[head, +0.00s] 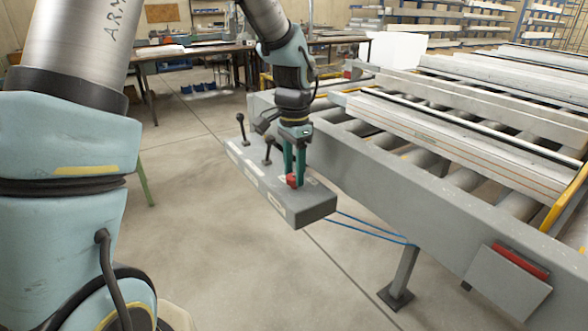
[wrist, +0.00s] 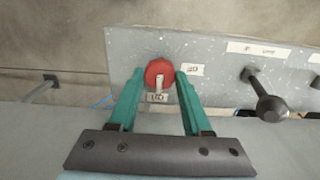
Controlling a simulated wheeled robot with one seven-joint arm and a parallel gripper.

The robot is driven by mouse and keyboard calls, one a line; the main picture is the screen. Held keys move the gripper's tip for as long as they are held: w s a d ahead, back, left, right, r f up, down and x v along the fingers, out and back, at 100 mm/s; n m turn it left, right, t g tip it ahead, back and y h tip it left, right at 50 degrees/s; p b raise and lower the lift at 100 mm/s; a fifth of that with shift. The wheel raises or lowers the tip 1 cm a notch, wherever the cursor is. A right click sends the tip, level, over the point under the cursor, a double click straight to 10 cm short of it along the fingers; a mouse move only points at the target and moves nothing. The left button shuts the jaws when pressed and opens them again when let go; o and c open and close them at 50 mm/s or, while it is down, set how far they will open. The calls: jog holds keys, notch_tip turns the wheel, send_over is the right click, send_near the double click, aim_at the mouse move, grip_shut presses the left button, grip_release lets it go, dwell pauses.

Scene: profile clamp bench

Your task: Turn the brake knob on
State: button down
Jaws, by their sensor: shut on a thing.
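The red brake knob (wrist: 158,72) sits on the grey control box (wrist: 215,50), with a pale pointer bar on it that points toward a small label below the knob. In the head view the red knob (head: 292,181) is at the near right end of the grey box (head: 310,207). My gripper (wrist: 160,80) has green fingers, one on each side of the knob, shut on it. In the head view my gripper (head: 294,175) reaches down onto the box from above. The labels beside the knob are too blurred to read surely.
Two black ball-topped levers, one (head: 268,148) close to my gripper and one (head: 242,127) farther along, stand on the same box. A roller conveyor with a grey side beam (head: 400,185) and long profiles (head: 470,135) lies to the right. The floor at left front is clear.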

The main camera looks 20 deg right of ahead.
aim_at(294, 174)
jog(key=shift+c, duration=1.7)
grip_release()
notch_tip(294, 174, up, 11)
jog(key=b, duration=0.1)
jog(key=shift+f, duration=0.15)
